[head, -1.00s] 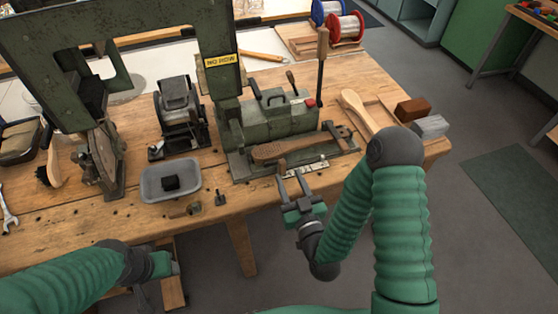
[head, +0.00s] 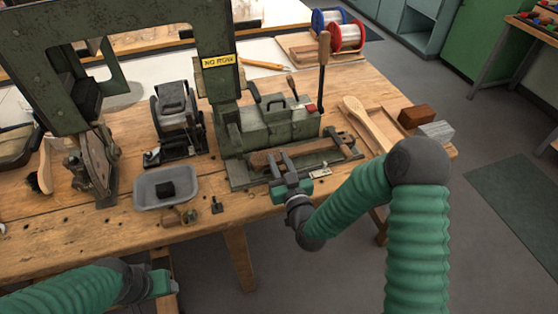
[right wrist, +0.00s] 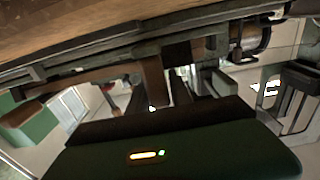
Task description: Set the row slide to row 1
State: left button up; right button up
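The green machine (head: 282,124) stands on the bench, with a yellow sign reading "NO ROW" (head: 218,61) on its upright. Along its front is a low dark metal slide (head: 240,177) bearing a long brown brush block (head: 262,158). A small light plate (head: 320,172) is at the slide's front edge; its marks are too small to read. My right gripper (head: 279,162) is at the slide's front, its two fingers apart and over the block's near side. Contact is unclear. In the right wrist view the fingers (right wrist: 180,85) show close below the slide. My left gripper (head: 162,283) is low at left, fingers unclear.
A grey tray (head: 150,199) with a dark block is left of the slide. A tall lever (head: 322,75) rises at the machine's right. A wooden paddle (head: 370,125) and two small blocks (head: 415,116) lie further right. Small fittings (head: 178,217) sit near the front edge.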

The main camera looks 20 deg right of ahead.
grip_shut()
dwell(1.1)
